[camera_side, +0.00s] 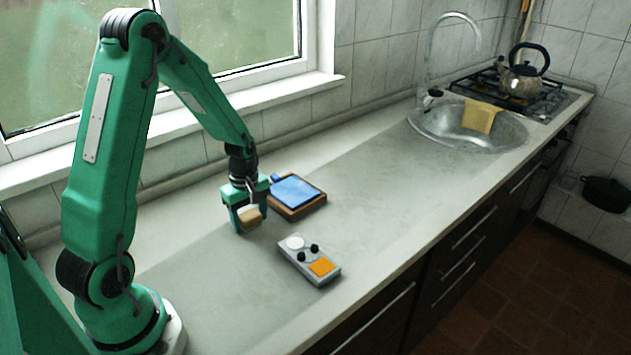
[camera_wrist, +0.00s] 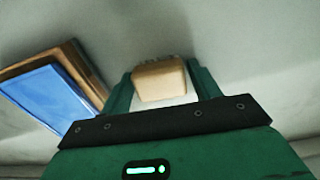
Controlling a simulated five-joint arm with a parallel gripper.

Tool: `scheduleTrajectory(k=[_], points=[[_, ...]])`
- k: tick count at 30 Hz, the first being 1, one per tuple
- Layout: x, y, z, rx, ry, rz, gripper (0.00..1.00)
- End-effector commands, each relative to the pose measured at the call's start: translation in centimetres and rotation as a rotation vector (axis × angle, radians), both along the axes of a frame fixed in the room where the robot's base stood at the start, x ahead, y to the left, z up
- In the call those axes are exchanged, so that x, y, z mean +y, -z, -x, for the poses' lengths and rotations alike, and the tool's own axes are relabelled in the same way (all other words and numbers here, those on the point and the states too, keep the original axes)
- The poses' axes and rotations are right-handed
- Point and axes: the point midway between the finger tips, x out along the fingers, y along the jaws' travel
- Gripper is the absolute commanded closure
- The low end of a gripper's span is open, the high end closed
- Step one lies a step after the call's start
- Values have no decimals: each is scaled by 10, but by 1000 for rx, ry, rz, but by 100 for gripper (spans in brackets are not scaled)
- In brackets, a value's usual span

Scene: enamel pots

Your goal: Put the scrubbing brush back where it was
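The scrubbing brush is a small tan block (camera_side: 250,216), seen in the side view between the fingers of my gripper (camera_side: 250,218). In the wrist view the brush (camera_wrist: 160,80) sits between the two green fingers (camera_wrist: 160,88), with one finger close against each side. My gripper looks shut on it. Its bristles are mostly hidden; a darker fringe shows along the block's far edge in the wrist view. The brush is low over the counter (camera_side: 370,205), and I cannot tell whether it touches it.
A wooden board (camera_side: 301,212) with a blue panel (camera_side: 296,189) on it lies just right of my gripper. A grey box with knobs and an orange square (camera_side: 322,267) lies nearer the front edge. A sink (camera_side: 420,125) with a yellow cloth (camera_side: 480,116) is farther right. Counter between is clear.

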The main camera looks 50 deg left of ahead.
Motion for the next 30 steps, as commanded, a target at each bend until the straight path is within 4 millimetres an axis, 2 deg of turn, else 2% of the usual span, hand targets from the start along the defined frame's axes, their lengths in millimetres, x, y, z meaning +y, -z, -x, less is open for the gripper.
scheduleTrajectory(k=[11, 17, 23, 30], points=[[0, -1, 0, -1, 0, 0, 28], [0, -8, -1, -3, 0, -1, 28], [0, -26, -1, -4, 0, -2, 28], [1, -62, -1, -6, 0, -3, 28]])
